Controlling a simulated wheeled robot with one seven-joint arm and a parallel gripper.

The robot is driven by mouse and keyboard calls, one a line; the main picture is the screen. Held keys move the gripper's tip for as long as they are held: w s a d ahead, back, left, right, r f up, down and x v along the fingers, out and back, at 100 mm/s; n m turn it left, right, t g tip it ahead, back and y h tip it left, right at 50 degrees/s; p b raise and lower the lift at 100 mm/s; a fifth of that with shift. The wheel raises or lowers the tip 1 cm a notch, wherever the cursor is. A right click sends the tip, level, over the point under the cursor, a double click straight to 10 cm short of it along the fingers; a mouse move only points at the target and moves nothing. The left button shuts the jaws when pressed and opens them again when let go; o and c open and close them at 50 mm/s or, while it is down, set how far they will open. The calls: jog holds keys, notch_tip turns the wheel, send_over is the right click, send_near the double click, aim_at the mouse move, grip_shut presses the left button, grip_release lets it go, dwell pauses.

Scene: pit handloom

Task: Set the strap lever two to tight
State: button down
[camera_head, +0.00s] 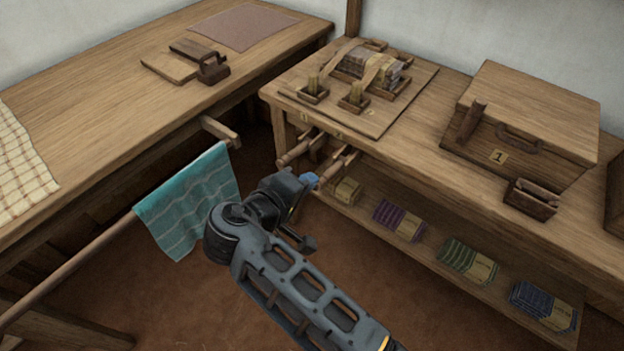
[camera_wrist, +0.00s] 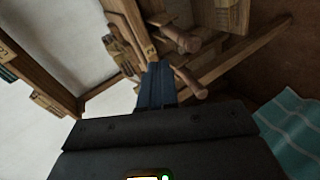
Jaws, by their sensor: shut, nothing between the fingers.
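Two round wooden handles stick out from under the front edge of the right table in the head view: a left one (camera_head: 292,155) and a right one (camera_head: 333,170). Small tags sit on the edge above them; their numbers are too small to read surely, so I cannot tell which is strap lever two. The handles also show in the wrist view, one farther up (camera_wrist: 182,40) and one close beside my fingers (camera_wrist: 190,83). My gripper (camera_head: 309,181) is shut and empty, just below the right handle; I cannot tell whether it touches. The blue fingers (camera_wrist: 157,75) show in the wrist view.
A board (camera_head: 400,105) with a strapped cloth bundle (camera_head: 368,65) and two upright wooden pieces lies on the table. A lower shelf (camera_head: 365,215) holds folded cloth bundles. A teal cloth (camera_head: 190,200) hangs left of my arm. A chest (camera_head: 530,110) stands right. Floor between is clear.

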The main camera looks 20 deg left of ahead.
jog(key=v, duration=0.6)
jog(key=shift+s, duration=0.25)
jog(key=s+d+f+m+g+y, duration=0.1)
jog(key=s+d+f+g+y, duration=0.25)
jog(key=s+f, duration=0.55)
jog(key=s+d+f+m+y, duration=0.3)
jog(key=s+d+m+y, duration=0.1)
jog(key=s+d, duration=0.4)
jog(key=s+d+r+m+t+h, duration=0.1)
jog(key=s+d+r+m+t, duration=0.2)
jog(key=s+d+r, duration=0.5)
jog(key=s+d+r+m+t+h, duration=0.2)
jog(key=s+d+r+m+t, duration=0.1)
jog(key=s+d+r, duration=0.6)
jog(key=d+r+m, duration=0.1)
jog(key=d+r, duration=0.2)
jog(key=d, duration=0.3)
jog(key=shift+d, duration=0.25)
jog(key=shift+r+h, duration=0.1)
jog(key=shift+h, duration=0.15)
